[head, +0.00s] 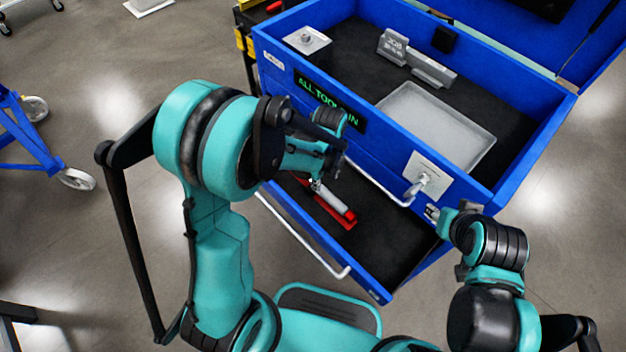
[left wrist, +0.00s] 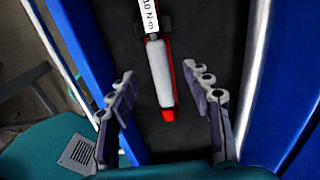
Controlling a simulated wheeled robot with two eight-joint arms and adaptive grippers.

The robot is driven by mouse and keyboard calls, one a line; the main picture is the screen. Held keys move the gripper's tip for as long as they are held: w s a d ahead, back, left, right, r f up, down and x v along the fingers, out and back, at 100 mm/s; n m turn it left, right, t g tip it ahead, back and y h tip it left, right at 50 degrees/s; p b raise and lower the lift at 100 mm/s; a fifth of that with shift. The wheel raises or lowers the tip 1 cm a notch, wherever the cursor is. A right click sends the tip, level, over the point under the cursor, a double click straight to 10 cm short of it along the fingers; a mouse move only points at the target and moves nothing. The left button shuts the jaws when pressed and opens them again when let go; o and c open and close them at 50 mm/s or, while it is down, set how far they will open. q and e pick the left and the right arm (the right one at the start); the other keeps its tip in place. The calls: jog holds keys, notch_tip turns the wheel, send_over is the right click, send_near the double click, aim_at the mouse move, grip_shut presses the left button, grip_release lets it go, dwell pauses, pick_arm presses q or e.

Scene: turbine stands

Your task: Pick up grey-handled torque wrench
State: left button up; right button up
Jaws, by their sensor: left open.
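The torque wrench (head: 330,200) has a grey handle with a red end and lies in the open lower drawer of the blue tool cabinet. In the left wrist view the wrench (left wrist: 159,72) runs lengthwise on the dark drawer floor, with red edging along it and a white label with print at its upper end. My left gripper (head: 322,172) is above the drawer; its fingers (left wrist: 163,82) are open, one on each side of the handle, with nothing between them in their grip. The arm hides part of the wrench in the head view. My right gripper (head: 438,212) is near the cabinet front; its fingers are unclear.
The drawer (head: 378,248) has a long silver handle (head: 300,240) at its front edge. The cabinet's top bay holds a grey tray (head: 440,125), a grey block (head: 415,62) and a white plate (head: 307,40). A silver latch plate (head: 427,178) is on the cabinet front. A blue wheeled frame (head: 30,135) stands left.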

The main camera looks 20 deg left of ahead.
aim_at(324, 191)
pick_arm(q)
notch_tip(324, 191, down, 3)
jog(key=shift+f+b, duration=0.1)
jog(key=shift+b, duration=0.5)
notch_tip(324, 191, down, 5)
jog(key=b, duration=0.3)
jog(key=shift+a+f, duration=0.1)
jog(key=shift+c, duration=0.3)
grip_shut()
